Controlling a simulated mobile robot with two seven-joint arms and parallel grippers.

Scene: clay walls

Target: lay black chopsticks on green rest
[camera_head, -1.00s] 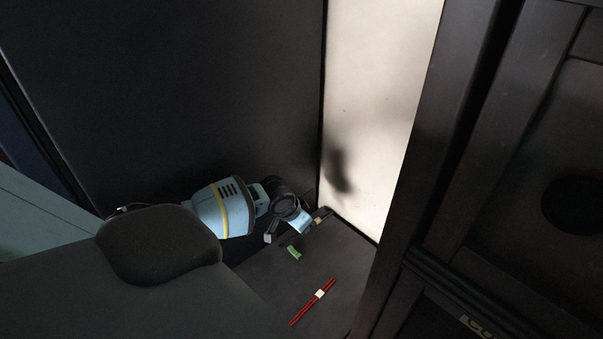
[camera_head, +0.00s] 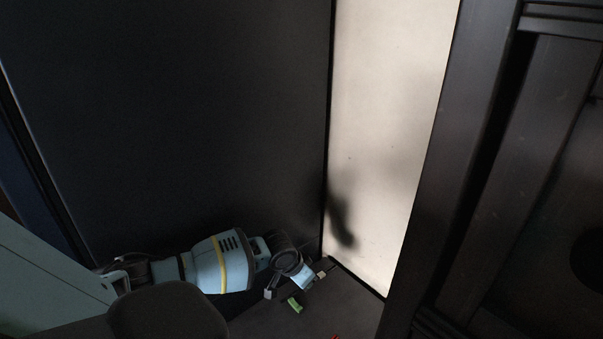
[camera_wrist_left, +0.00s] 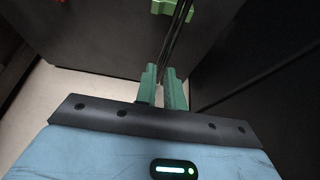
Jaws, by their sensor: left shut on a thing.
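My left gripper (camera_wrist_left: 164,78) is shut on thin black chopsticks (camera_wrist_left: 175,46), which run up from between its green fingers in the left wrist view. The green rest (camera_wrist_left: 172,6) shows at the top edge there, and the chopsticks cross the view in front of or over it; I cannot tell if they touch it. In the head view the green rest (camera_head: 295,305) lies on the dark surface, just below my left gripper in the picture. The chopsticks are hard to make out there against the dark surface. My right gripper is not in view.
Red chopsticks (camera_head: 336,337) are just cut by the bottom edge of the head view. A dark wall (camera_head: 190,110) stands behind the arm, a pale lit wall panel (camera_head: 385,130) to the right, and dark framed furniture (camera_head: 480,190) at far right.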

